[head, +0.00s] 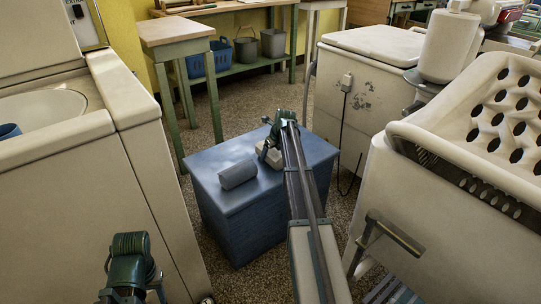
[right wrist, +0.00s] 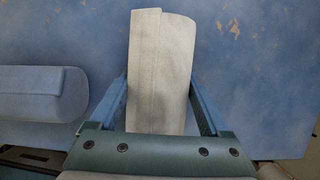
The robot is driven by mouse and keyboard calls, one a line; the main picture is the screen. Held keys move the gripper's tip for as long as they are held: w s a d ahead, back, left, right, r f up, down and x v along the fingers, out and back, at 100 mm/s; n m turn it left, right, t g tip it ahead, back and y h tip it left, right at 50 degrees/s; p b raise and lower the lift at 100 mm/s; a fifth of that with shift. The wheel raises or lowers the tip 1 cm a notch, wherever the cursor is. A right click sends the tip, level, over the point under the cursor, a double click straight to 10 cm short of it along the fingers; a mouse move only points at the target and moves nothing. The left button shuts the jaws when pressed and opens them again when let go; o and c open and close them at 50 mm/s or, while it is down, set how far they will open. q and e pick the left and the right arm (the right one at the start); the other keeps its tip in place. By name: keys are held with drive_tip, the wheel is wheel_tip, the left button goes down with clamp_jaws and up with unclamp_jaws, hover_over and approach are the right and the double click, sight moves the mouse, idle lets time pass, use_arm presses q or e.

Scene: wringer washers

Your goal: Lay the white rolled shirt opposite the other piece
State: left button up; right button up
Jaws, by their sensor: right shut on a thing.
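The white rolled shirt (right wrist: 160,62) is between the blue fingers of my right gripper (right wrist: 161,100), which is shut on it. In the head view the shirt (head: 270,155) is partly hidden by my right gripper (head: 271,142) and arm. It is at or just above the top of the blue chest (head: 225,199); I cannot tell if it touches. The other piece, a grey-blue roll (head: 238,174), lies on the chest to the left, apart from the shirt; it also shows in the right wrist view (right wrist: 40,93). My left gripper (head: 130,278) is low at the left, its jaws unclear.
A cream washer (head: 65,150) stands at the left and another cream machine (head: 365,65) behind at the right. A white perforated basket (head: 490,125) is at the near right. A wooden table (head: 177,31) stands behind the chest. Some chest top near the roll is bare.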

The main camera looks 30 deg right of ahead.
drive_tip(key=o, duration=1.3)
drive_tip(key=shift+f, duration=0.1)
drive_tip(key=shift+o, duration=1.3)
